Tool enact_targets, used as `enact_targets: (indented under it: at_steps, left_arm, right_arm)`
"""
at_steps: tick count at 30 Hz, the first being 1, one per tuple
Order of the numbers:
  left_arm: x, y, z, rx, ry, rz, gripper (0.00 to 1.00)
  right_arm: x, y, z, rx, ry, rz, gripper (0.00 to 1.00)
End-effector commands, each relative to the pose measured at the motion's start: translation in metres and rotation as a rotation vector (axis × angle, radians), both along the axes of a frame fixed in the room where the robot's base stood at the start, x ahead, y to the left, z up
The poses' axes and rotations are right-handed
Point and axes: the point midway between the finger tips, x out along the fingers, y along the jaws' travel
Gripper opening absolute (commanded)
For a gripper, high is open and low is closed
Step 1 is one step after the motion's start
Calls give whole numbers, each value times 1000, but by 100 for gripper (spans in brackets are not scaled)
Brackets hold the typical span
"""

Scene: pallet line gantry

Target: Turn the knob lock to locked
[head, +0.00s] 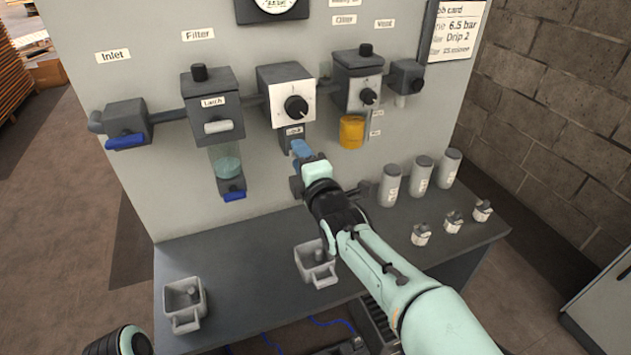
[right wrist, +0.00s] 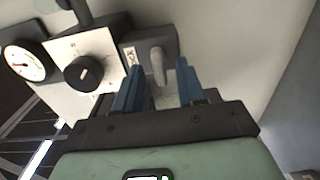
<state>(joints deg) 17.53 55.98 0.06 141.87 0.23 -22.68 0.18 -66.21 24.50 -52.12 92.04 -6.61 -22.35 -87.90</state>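The regulator box (head: 287,92) has a white face with a round black knob (head: 296,106); the knob also shows in the right wrist view (right wrist: 82,73). Just below it is a small dark lock block (head: 292,136) with a "Lock" label. In the right wrist view the block (right wrist: 138,43) carries a pale grey lever (right wrist: 158,66). My right gripper (head: 299,148) is just below the block. Its blue fingers (right wrist: 160,84) are open, one on each side of the lever's lower end; contact cannot be told. My left gripper is out of view.
The filter box (head: 211,105) with its latch is left of the regulator, and the oiler (head: 357,90) with an amber bowl (head: 352,132) is right. Grey canisters (head: 421,176) stand at the bench's right. Two grey cups (head: 184,303) are at the front.

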Motion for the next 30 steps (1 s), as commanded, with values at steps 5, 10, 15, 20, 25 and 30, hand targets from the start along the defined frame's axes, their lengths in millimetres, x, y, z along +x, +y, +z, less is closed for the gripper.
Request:
enact_targets:
  at_steps: [5, 10, 15, 20, 25, 30]
  left_arm:
    - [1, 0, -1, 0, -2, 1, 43]
    - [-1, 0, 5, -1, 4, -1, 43]
    - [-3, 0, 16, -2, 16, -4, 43]
    - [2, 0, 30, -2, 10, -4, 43]
    - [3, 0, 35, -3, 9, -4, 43]
    - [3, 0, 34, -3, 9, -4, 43]
  right_arm:
    - [-32, -9, 0, 6, 3, 5, 40]
    - [-59, -18, 1, 7, 4, 5, 40]
    - [-83, -26, 2, 6, 5, 4, 40]
    - [-98, -32, 3, 5, 1, 2, 40]
    - [-105, -34, 0, 1, 1, 1, 40]
    - [-105, -35, -1, -1, 1, -1, 40]
